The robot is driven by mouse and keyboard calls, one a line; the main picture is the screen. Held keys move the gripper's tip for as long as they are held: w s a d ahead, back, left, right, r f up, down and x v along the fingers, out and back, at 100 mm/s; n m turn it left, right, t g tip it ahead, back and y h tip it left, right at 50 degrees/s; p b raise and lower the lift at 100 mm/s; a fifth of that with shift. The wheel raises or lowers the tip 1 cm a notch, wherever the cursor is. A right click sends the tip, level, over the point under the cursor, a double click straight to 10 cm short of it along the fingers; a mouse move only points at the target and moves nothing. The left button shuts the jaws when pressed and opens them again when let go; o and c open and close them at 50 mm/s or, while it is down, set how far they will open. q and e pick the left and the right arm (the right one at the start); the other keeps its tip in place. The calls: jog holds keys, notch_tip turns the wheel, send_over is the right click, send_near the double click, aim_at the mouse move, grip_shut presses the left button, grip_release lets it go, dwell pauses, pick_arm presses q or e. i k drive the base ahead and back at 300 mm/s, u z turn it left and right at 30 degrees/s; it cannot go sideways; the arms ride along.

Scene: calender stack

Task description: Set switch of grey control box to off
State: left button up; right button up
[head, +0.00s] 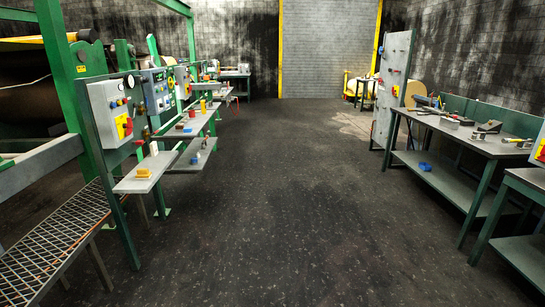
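A light grey control box (112,112) is mounted on the green frame at the left. Its front has a red rotary switch on a yellow plate (124,126) low down, with a gauge and small buttons above. The switch's setting is too small to tell. A blue-grey box (157,91) with a dial hangs just behind it, and further boxes follow along the frame. Neither of my grippers is in view.
Grey shelves (145,173) with small coloured items jut out below the boxes. A metal grating step (52,240) lies at the lower left. Workbenches with tools (455,135) line the right side. The dark floor (275,190) between is clear.

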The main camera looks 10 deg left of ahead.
aim_at(129, 124)
jog(key=z, duration=0.25)
jog(key=i, duration=4.6)
jog(key=u, duration=1.45)
jog(key=i, duration=1.45)
jog(key=u, duration=1.15)
